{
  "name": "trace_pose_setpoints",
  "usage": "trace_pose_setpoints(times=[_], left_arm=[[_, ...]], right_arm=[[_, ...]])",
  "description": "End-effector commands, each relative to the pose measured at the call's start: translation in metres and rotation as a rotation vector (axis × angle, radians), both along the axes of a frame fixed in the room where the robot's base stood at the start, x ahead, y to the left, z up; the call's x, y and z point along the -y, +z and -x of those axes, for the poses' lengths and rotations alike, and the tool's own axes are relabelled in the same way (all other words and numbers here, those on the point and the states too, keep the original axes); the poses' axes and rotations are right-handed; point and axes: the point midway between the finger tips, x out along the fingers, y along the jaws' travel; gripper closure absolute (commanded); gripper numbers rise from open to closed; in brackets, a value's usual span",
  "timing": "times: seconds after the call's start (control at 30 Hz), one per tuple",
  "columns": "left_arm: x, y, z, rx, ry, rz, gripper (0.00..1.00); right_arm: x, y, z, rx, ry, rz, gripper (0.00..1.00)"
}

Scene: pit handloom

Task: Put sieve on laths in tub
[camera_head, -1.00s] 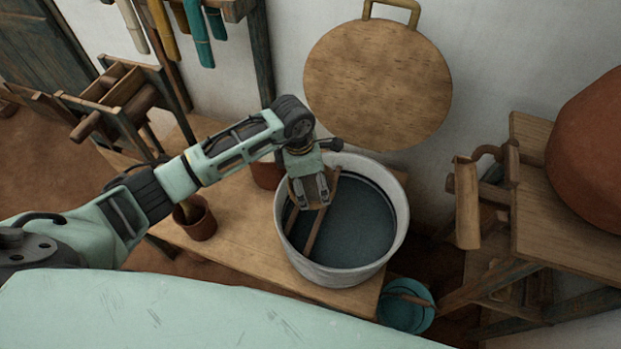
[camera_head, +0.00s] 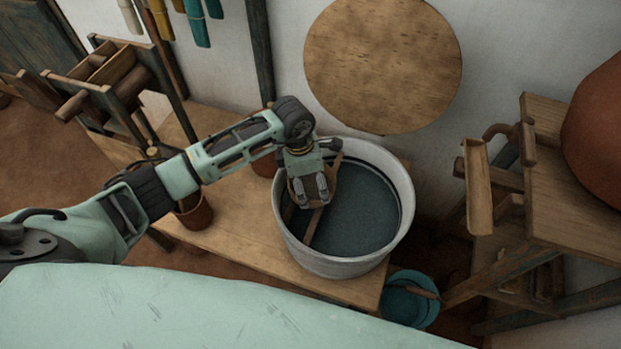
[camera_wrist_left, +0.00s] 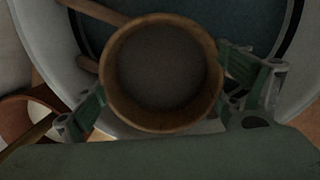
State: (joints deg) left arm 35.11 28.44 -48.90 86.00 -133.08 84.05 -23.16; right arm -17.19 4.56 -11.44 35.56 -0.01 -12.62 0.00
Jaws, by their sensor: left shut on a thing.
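The sieve (camera_wrist_left: 160,75) is a small round piece with a brown wooden rim and a grey mesh. My left gripper (camera_head: 311,190) is shut on it, with one finger on each side of the rim in the left wrist view. In the head view the gripper mostly hides it. The tub (camera_head: 285,240) is pale grey, round, with dark blue liquid inside. The laths are thin brown strips in the tub; one shows (camera_head: 313,228) beside the gripper, and parts show in the wrist view (camera_wrist_left: 92,10). The sieve is over the tub's left part; whether it touches the laths, I cannot tell.
The tub stands on a wooden bench (camera_head: 240,240) with brown pots (camera_head: 196,213) to its left. A teal bucket (camera_head: 408,300) is on the floor at right. A wooden stand (camera_head: 560,200) bears a large red-brown vessel. A round board (camera_head: 383,65) hangs on the wall.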

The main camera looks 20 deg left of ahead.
Motion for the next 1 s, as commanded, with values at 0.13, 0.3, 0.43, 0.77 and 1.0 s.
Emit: trace_pose_setpoints(times=[0.13,0.3,0.43,0.77,1.0], left_arm=[[-0.0003,-0.0076,-0.0002,0.000,0.000,0.000,0.38],[-0.0001,-0.0081,-0.0002,0.000,0.000,0.000,0.38],[0.0000,-0.0078,-0.0002,0.000,0.000,0.000,0.38],[0.0000,-0.0079,-0.0001,0.000,0.000,0.000,0.00],[0.0001,-0.0082,0.0001,0.000,0.000,0.000,0.00]], right_arm=[[-0.0002,-0.0070,0.0002,0.000,0.000,0.000,0.60],[-0.0002,-0.0072,0.0002,0.000,0.000,0.000,0.60],[-0.0001,-0.0070,0.0003,0.000,0.000,0.000,0.60],[-0.0001,-0.0071,0.0004,0.000,0.000,0.000,0.60],[-0.0001,-0.0071,0.0005,0.000,0.001,0.000,0.60]])
